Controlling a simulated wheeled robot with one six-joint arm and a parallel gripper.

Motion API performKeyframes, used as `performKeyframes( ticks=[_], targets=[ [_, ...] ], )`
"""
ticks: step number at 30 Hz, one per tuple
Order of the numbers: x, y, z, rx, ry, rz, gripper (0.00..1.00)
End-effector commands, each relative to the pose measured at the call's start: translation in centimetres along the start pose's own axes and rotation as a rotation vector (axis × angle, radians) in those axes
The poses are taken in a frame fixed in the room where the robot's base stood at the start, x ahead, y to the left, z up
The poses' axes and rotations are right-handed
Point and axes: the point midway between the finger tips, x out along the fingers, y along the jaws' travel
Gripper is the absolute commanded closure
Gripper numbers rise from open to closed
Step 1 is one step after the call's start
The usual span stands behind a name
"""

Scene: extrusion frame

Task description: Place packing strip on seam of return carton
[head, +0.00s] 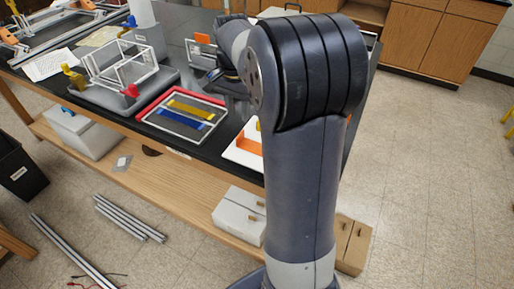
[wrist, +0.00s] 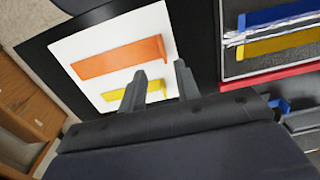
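A white board (wrist: 92,52) lies on the black bench top, with an orange strip (wrist: 118,58) and a shorter yellow strip (wrist: 120,96) on it. I cannot tell which strip is the packing strip. My gripper (wrist: 160,75) is open over the board's edge, its two fingers apart with nothing seen between them. One finger hides part of the yellow strip. In the head view my arm covers part of the white board (head: 236,154); its orange strip (head: 250,144) shows. No carton is clearly marked as the return carton; a brown box (head: 353,247) sits low behind my arm.
A red-edged tray (head: 140,113) holds a yellow and a blue strip beside the white board. A wire-like frame (head: 122,66) stands on a grey tray to the left. White boxes (head: 238,217) sit on the lower shelf. Metal bars (head: 130,218) lie on the floor. Floor at right is clear.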

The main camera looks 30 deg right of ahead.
Motion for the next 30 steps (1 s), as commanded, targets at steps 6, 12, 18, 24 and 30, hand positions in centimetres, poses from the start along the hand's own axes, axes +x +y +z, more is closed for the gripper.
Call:
performKeyframes(
  ticks=[6,12,18,24,30],
  targets=[
    [3.6,0.0,0.1,0.000,-0.004,0.002,0.69],
    [5.1,-0.1,0.1,0.000,-0.004,0.000,0.69],
    [8.0,-0.3,0.2,0.000,-0.006,0.002,0.69],
    [9.8,-0.3,0.2,0.001,-0.004,-0.001,0.69],
    [9.8,-0.3,0.1,0.001,-0.003,-0.002,0.69]
  ],
)
